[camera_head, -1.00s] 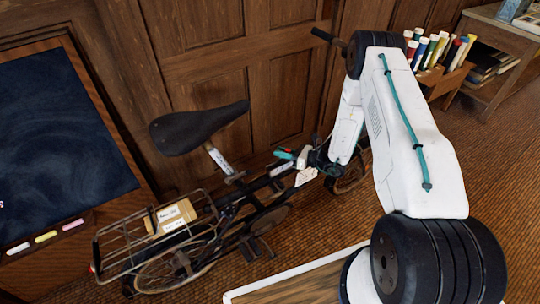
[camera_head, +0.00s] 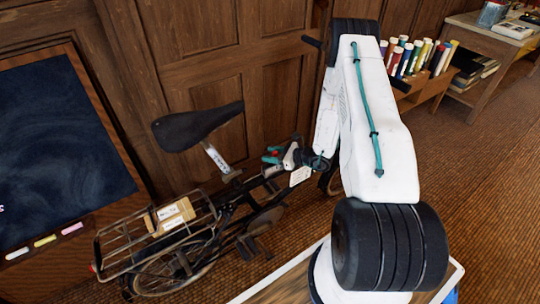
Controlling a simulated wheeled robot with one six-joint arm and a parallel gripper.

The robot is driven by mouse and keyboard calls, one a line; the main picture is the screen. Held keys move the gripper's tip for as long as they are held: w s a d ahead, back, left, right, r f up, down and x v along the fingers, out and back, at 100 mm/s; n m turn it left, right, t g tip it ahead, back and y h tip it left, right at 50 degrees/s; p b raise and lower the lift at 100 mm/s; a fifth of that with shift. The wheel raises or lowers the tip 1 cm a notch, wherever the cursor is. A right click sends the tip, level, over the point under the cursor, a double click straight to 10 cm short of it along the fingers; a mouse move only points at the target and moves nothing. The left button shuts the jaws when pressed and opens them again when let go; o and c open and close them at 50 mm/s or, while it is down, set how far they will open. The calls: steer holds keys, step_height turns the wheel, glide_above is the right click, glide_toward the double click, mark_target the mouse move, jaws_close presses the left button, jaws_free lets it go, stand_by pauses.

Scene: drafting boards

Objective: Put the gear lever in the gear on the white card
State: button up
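A dark bicycle (camera_head: 240,212) stands side-on against the panelled wall. A small white card (camera_head: 300,176) hangs at its frame, just below my gripper; its writing is too small to read. My gripper (camera_head: 271,155) is at the end of the arm, above the bicycle's top tube and pointing left. Its two teal fingertips show a little apart, with a small reddish bit beside the upper one. I cannot make out the gear lever; it may be hidden by or near the gripper. I see nothing clearly held.
The saddle (camera_head: 198,126) rises to the left of my gripper. The rear rack (camera_head: 128,242) carries a cardboard parcel (camera_head: 170,216). A chalkboard (camera_head: 60,150) stands at the left. The carpet (camera_head: 480,180) at right is clear.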

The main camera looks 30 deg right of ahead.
steer(key=shift+a, duration=0.1)
steer(key=v, duration=0.7)
steer(key=shift+s+d, duration=0.2)
steer(key=shift+s, duration=0.15)
steer(key=s+a+r+n+g+y, duration=0.2)
steer(key=s+a+r+n+g, duration=0.55)
steer(key=r, duration=0.35)
steer(key=s+a+r+n+g+y, duration=0.1)
steer(key=s+a+r+n+g, duration=0.55)
steer(key=r+n, duration=0.3)
steer(key=s+a+r+n+t+h, duration=0.1)
steer(key=s+a+r+n+h, duration=0.2)
steer(key=r, duration=0.7)
steer(key=s+a+r+n+t+h, duration=0.2)
steer(key=s+a+r+n+h, duration=0.2)
steer(key=s+r+n+h, duration=0.4)
steer(key=s+r+n, duration=0.1)
steer(key=s+r, duration=0.2)
steer(key=s, duration=0.1)
steer(key=shift+r, duration=0.15)
steer(key=shift+a, duration=0.15)
